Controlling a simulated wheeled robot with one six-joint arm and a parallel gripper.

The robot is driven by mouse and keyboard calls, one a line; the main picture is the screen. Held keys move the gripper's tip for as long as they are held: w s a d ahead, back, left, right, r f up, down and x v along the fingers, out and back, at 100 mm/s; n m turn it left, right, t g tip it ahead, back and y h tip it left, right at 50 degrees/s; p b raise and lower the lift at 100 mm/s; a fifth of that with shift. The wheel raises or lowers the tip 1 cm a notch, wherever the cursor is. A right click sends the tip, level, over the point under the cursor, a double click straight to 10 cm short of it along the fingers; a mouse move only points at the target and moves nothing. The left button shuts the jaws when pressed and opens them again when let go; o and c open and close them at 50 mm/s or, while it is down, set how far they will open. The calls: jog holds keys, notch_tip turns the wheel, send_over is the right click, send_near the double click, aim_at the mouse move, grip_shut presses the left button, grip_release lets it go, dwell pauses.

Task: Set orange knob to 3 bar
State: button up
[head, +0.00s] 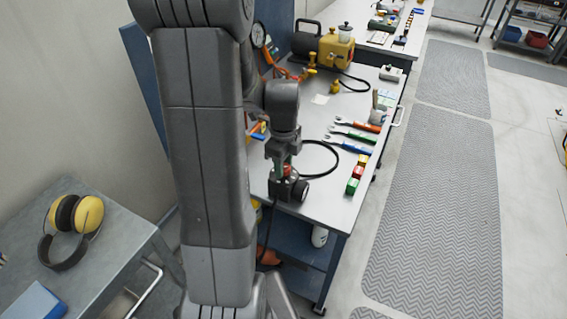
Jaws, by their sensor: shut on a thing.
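My gripper (284,164) points down over the near left end of the workbench (318,206). It is shut on a small red-orange part (288,171) on top of a dark unit (285,188), which I take to be the orange knob. The jaws hide most of this part. The dark unit stands on the bench and has a round black face at its right side. No scale or pressure reading can be made out at this size.
A black hose (334,158) curves across the bench by the unit. Wrenches (352,137) and small coloured blocks (355,179) lie to the right. A yellow machine (336,52) stands farther back. Yellow earmuffs (89,213) lie on a side table at left. The matted floor (436,215) at right is clear.

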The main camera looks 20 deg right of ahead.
jog(key=o, duration=1)
jog(key=shift+r, duration=0.1)
notch_tip(320, 180, up, 14)
jog(key=shift+f, duration=0.2)
notch_tip(320, 180, down, 14)
jog(key=shift+r, duration=0.1)
dwell(0.4)
jog(key=shift+r, duration=0.1)
